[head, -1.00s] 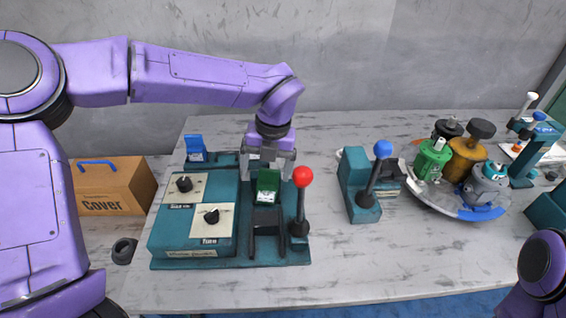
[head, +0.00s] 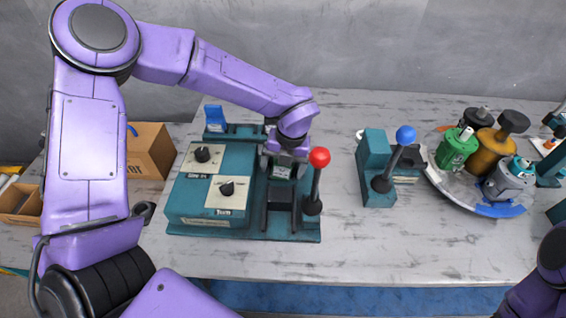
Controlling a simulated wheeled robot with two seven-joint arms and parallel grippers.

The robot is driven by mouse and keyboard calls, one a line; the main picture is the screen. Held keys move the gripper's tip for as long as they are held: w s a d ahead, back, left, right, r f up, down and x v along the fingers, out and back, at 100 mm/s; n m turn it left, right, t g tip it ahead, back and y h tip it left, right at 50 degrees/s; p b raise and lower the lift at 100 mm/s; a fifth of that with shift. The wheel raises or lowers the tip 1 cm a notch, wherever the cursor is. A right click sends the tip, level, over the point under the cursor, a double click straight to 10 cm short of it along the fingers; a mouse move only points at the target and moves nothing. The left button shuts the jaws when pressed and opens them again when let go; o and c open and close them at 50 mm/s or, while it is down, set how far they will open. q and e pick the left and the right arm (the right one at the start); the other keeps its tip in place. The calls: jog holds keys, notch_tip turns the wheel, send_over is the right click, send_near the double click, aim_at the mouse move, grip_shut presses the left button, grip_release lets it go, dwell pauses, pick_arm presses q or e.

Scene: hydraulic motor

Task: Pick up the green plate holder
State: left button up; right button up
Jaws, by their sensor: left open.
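The green plate holder (head: 281,172) is a small block with a pale front face, at the head of the dark slotted stand on the teal control station. Only a little of it shows; the rest is hidden by my left gripper. My left gripper (head: 284,168) is open and points down over the holder, with its fingers around or very close to it. I cannot tell whether they touch it. Of my right arm, only a purple link shows at the lower right edge; its gripper is out of the picture.
A red-knobbed lever (head: 319,158) stands just right of my left gripper. The teal box with two dials (head: 212,180) is to its left. A blue-knobbed lever (head: 405,136) and a round tray (head: 455,197) with several coloured motors are further right. The front table strip is clear.

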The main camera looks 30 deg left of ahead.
pick_arm(q)
jog(key=c, duration=1.2)
notch_tip(320, 180, up, 18)
jog(key=shift+r, duration=0.1)
